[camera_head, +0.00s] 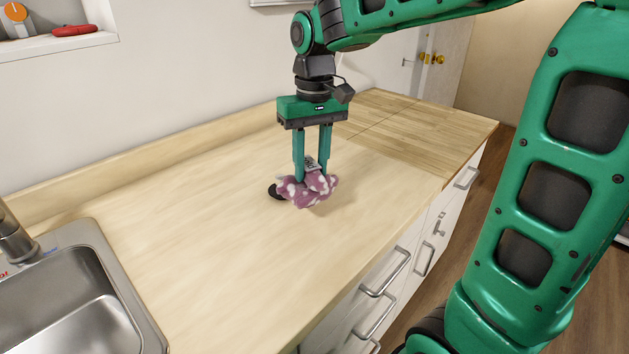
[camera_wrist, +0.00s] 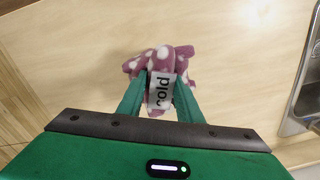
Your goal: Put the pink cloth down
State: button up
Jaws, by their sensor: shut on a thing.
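The pink cloth (camera_head: 306,192) is crumpled, with white spots and a white tag. My gripper (camera_head: 312,174) points down over the wooden counter and is shut on the cloth.
The wooden counter (camera_head: 200,240) is otherwise clear around the cloth. A metal sink (camera_head: 95,300) is at the lower left. A wall recess with a red tool (camera_head: 75,30) is at the upper left. Drawers with handles (camera_head: 385,272) line the counter's front.

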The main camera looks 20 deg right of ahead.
jog(key=shift+w+d+f, duration=0.3)
jog(key=shift+d+f, duration=0.1)
jog(key=shift+d, duration=0.15)
jog(key=shift+w+d+f, duration=0.3)
jog(key=shift+d+f, duration=0.1)
jog(key=shift+d, duration=0.15)
jog(key=shift+f, duration=2)
jog(key=o, duration=1.1)
jog(key=shift+f, duration=0.1)
jog(key=shift+o, duration=0.2)
